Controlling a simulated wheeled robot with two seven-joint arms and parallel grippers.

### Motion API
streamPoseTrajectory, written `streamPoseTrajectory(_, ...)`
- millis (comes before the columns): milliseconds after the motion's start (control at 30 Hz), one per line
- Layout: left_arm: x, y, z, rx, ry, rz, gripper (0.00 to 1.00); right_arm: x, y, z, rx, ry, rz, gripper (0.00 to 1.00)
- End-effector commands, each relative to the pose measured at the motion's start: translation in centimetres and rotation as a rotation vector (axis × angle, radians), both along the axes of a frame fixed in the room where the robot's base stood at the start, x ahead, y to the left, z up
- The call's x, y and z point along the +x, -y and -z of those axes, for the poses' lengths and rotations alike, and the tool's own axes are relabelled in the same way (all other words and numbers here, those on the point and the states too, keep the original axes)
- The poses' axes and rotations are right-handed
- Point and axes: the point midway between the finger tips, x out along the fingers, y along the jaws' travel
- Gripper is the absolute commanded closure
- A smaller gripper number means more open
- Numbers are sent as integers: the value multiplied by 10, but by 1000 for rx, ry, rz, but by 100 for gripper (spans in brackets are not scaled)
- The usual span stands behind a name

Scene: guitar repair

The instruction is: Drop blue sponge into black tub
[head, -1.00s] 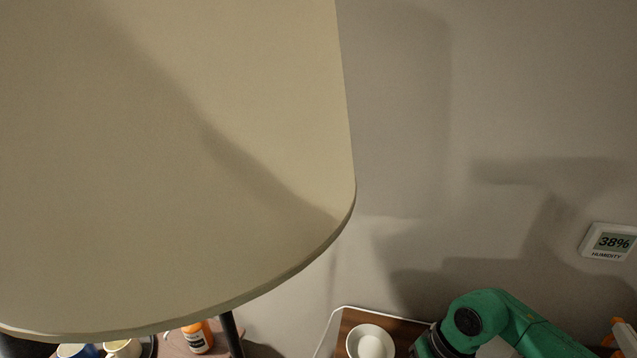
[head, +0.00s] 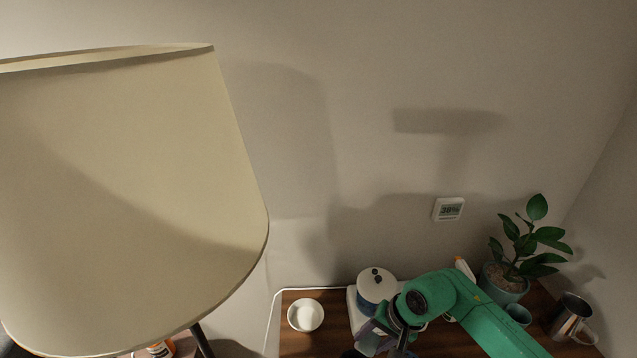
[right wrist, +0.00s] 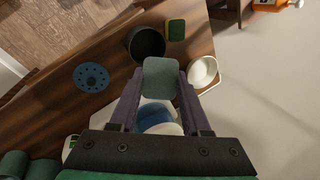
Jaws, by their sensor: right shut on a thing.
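My right gripper (right wrist: 160,88) has its purple fingers shut on a flat, rounded grey-blue block, which I take to be the blue sponge (right wrist: 161,72). In the right wrist view a round black tub (right wrist: 146,43) lies just beyond the sponge, up and slightly left; the sponge overlaps its near edge in the picture, and their height apart cannot be told. In the head view my right gripper (head: 374,341) shows at the bottom edge, partly cut off, and the tub is not seen there. My left gripper is not in view.
A green-and-yellow sponge (right wrist: 176,30) lies beside the tub. A white bowl (right wrist: 202,71) is to its right, and a blue perforated disc (right wrist: 91,77) to its left on the wooden table (right wrist: 60,110). A large lampshade (head: 120,190) fills the head view's left. A plant (head: 505,282) and metal jug (head: 570,320) stand right.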

Motion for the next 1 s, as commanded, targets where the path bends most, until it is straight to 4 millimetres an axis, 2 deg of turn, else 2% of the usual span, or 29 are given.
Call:
streamPoseTrajectory(333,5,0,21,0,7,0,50,0,0,52,1,-2,-1,97)
streamPoseTrajectory(467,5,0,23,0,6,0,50,0,0,60,0,-1,-1,97)
streamPoseTrajectory(700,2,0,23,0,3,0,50,0,0,60,-1,0,-3,97)
streamPoseTrajectory(733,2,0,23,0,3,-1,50,0,1,60,-1,0,-3,41)
streamPoseTrajectory(800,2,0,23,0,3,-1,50,0,1,60,-1,0,-3,18)
streamPoseTrajectory(1000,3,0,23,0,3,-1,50,0,0,60,-1,0,-3,18)
